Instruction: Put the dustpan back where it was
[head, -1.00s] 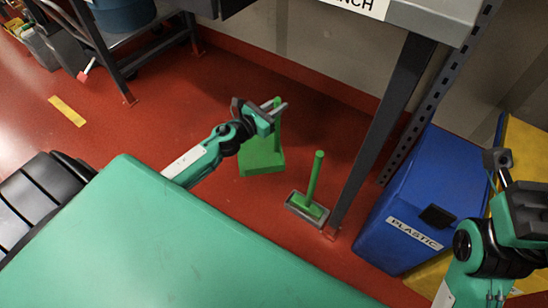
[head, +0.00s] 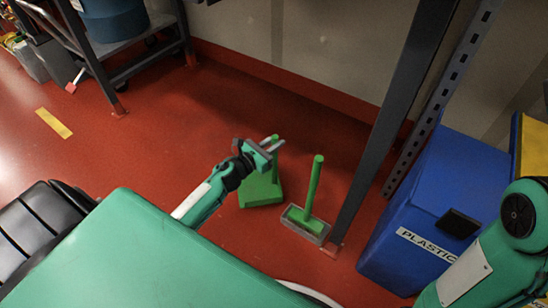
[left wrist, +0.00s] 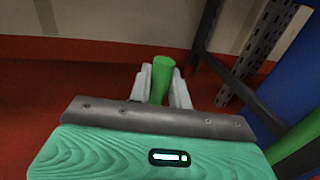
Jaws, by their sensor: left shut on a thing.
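The green dustpan (head: 259,193) is at floor level, its upright handle between the fingers of my left gripper (head: 270,143). In the left wrist view the green handle (left wrist: 162,72) stands between the two pale fingers of that gripper (left wrist: 160,88), which is shut on it. I cannot tell whether the pan touches the floor. A green-handled brush (head: 314,190) with a grey-edged head stands upright just to the right of the dustpan, apart from it. My right arm shows at the right edge of the head view, but its gripper is out of the picture.
A dark metal bench leg (head: 378,135) rises right of the brush. A blue bin (head: 420,220) labelled PLASTIC stands beyond it. A shelf frame (head: 98,70) holding a blue bucket (head: 113,20) is at upper left. Red floor (head: 160,140) left of the dustpan is clear.

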